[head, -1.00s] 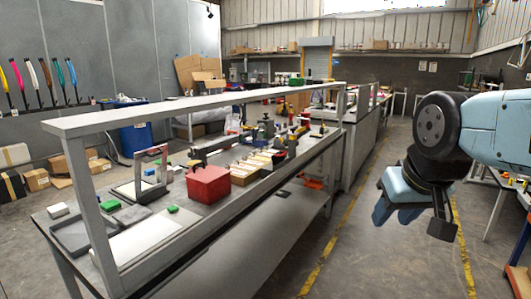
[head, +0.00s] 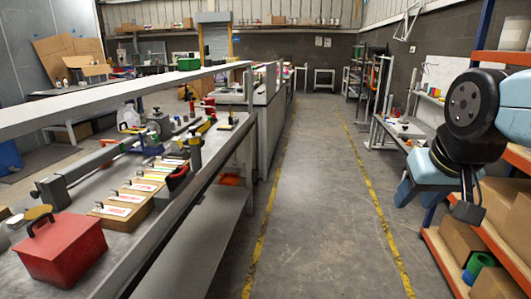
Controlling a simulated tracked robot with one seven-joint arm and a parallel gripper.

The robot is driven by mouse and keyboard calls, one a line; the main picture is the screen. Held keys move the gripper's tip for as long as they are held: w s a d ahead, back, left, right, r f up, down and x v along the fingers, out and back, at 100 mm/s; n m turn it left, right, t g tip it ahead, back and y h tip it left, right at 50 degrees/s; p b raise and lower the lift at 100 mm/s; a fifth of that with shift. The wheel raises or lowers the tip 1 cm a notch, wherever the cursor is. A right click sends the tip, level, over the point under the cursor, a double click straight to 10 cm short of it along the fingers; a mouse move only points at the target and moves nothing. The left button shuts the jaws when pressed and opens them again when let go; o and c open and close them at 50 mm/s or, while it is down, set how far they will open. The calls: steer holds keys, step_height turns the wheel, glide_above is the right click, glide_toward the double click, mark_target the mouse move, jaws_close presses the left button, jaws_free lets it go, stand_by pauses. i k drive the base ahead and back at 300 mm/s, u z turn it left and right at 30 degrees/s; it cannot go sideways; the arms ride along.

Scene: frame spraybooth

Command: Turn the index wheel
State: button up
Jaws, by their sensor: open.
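My gripper (head: 437,196) hangs at the right of the head view, pointing down over the aisle side, well clear of the bench. It is open with nothing between its fingers; part of it is hidden by its own wrist. I cannot make out the index wheel for certain. A grey, rounded fixture (head: 159,125) stands on the long bench at the left, behind the row of small boxes, and is too small to tell what it is.
The aisle floor (head: 318,190) between yellow lines is clear. Orange-edged shelves (head: 447,262) with cartons stand at the right.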

mark_target(157, 113)
steer(key=z, duration=0.35)
steer(key=i, duration=2.1)
steer(key=u, duration=0.65)
steer(key=i, duration=0.85)
steer(key=u, duration=1.05)
steer(key=i, duration=0.45)
steer(key=u, duration=0.2)
steer(key=k, duration=0.9)
steer(key=u, duration=0.2)
steer(key=i, duration=0.85)
